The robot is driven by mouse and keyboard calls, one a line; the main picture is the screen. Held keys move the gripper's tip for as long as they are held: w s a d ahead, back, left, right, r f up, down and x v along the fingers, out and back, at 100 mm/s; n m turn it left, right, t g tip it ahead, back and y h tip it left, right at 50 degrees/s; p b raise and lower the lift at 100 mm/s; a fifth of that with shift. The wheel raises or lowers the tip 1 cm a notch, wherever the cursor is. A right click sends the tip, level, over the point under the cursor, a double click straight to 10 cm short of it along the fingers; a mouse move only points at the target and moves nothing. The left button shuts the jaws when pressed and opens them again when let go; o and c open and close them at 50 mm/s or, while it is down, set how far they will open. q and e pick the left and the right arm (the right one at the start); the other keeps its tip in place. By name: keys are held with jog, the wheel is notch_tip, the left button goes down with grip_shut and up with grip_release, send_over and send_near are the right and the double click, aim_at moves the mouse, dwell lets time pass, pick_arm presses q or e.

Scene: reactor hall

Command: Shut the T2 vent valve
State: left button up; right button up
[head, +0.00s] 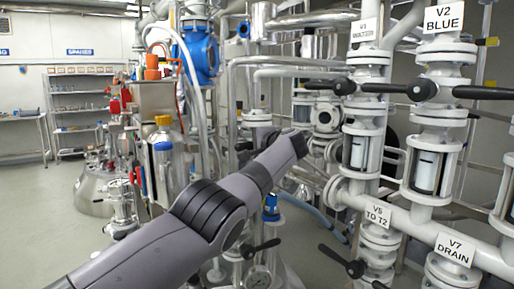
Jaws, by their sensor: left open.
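My left arm comes in from the lower left and reaches to the middle of the view. My left gripper (301,146) is at its far end, open, with its fingers mostly hidden or hard to make out against the pipes. No label reading T2 vent shows, so I cannot tell which valve it is. A small valve with a black handle (262,248) sits low in the middle, below a blue-capped fitting (270,208). The V6 TO T2 label (377,214) is on the pipework to the right, with a black-handled valve (355,267) below it. My right gripper is not in view.
Labelled pipe columns V2 BLUE (444,18) and V7 DRAIN (455,248) crowd the right, with black levers (482,92) sticking out. A blue-bodied instrument (199,55) and red-handled fittings stand left of centre. The floor (40,215) at left is clear, before the shelves (78,100).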

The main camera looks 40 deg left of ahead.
pick_arm(q)
jog(key=shift+s+d+f+b, duration=0.1)
jog(key=shift+d+f+b, duration=0.25)
jog(key=shift+b, duration=0.65)
jog(key=r+b+v, duration=0.1)
jog(key=b+v, duration=0.4)
jog(key=v, duration=0.1)
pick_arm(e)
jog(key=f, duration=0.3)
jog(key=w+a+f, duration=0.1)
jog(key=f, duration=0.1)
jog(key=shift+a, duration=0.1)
pick_arm(q)
jog(key=shift+f, duration=0.1)
